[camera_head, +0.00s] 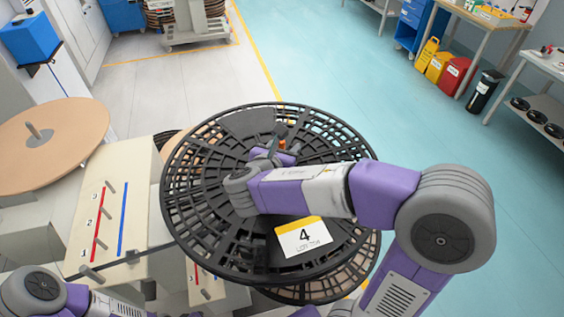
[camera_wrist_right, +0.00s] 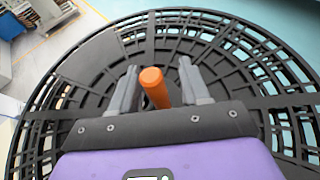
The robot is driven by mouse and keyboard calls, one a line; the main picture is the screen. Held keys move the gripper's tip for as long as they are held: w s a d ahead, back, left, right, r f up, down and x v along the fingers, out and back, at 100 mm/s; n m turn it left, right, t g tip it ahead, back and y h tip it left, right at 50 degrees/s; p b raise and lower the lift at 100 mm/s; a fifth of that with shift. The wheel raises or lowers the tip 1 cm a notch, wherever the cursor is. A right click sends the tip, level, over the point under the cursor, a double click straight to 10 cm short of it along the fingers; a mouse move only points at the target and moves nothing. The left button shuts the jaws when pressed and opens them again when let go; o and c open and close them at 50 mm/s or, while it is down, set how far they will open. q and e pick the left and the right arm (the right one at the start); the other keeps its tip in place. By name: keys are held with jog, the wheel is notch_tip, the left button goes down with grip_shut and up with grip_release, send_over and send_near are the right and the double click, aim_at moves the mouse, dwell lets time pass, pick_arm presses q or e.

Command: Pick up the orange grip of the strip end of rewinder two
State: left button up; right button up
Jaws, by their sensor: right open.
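The orange grip (camera_head: 282,144) shows as a small orange spot near the hub of a large black spoked reel (camera_head: 184,222). In the right wrist view the orange grip (camera_wrist_right: 154,88) is a short rounded cylinder pointing towards the camera. My right gripper (camera_head: 272,150) is over the reel, beside the grip. In the wrist view its two grey fingers (camera_wrist_right: 157,80) are spread, one on each side of the grip, with a gap visible on both sides. The strip itself cannot be made out. Of my left arm only links show at the lower left; its gripper is out of view.
The reel bears a white and yellow label reading 4 (camera_head: 303,238). A beige machine body (camera_head: 118,215) with red and blue lines and small pegs stands left of it. A tan disc (camera_head: 52,143) is further left. Open teal floor (camera_head: 360,90) lies behind and to the right.

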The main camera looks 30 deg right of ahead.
grip_shut()
